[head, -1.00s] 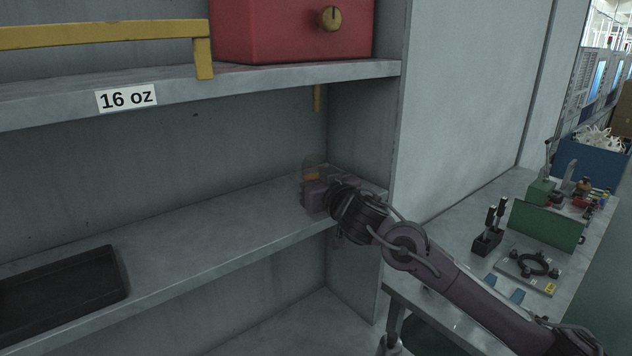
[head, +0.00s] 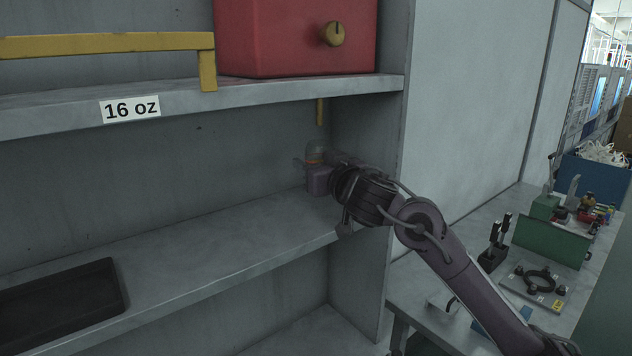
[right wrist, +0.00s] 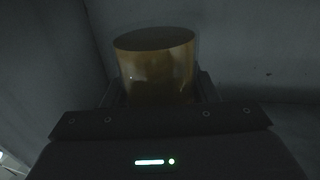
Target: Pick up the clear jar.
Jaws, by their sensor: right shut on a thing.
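The clear jar (head: 315,150) is at the back right corner of the middle shelf bay, mostly hidden by my right gripper. Its amber-orange contents show through the wall. In the right wrist view the jar (right wrist: 155,68) stands between the two fingers, its amber contents filling much of the view. My right gripper (head: 318,178) is shut on the jar and appears to hold it above the shelf board. The jar looks about upright. My left gripper is not in view.
The middle shelf (head: 210,250) is bare apart from a black tray (head: 60,305) at the left. A side panel (head: 368,120) stands close to the right arm.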

